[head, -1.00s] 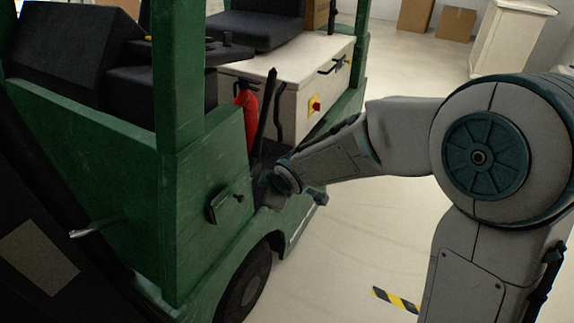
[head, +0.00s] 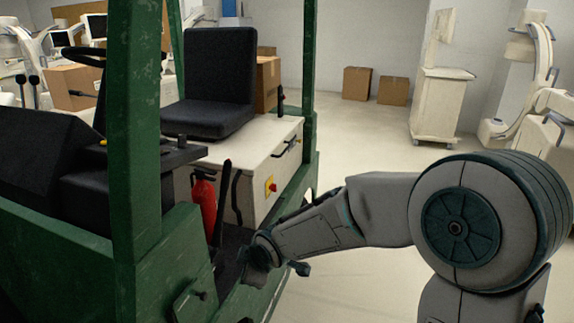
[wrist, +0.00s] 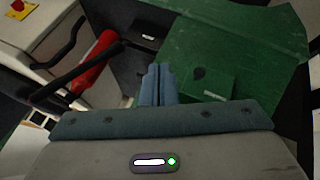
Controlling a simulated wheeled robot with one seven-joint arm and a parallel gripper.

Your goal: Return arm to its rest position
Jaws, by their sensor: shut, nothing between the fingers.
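My gripper (wrist: 158,84) shows in the wrist view with its two blue-grey fingers together and nothing between them. It is just in front of the green side panel (wrist: 180,50) of a cart. In the head view my arm reaches left from the right side, and its wrist end is beside the cart's low side opening. The fingertips are not clear in the head view. The green cart (head: 135,130) has a black seat (head: 218,80), a cream box body (head: 250,165) and a red extinguisher (head: 204,200).
A black lever (head: 222,200) stands by the extinguisher, close to my wrist. A green post (head: 308,90) rises at the cart's far corner. Cardboard boxes (head: 357,83) and a white cabinet (head: 440,105) stand at the back.

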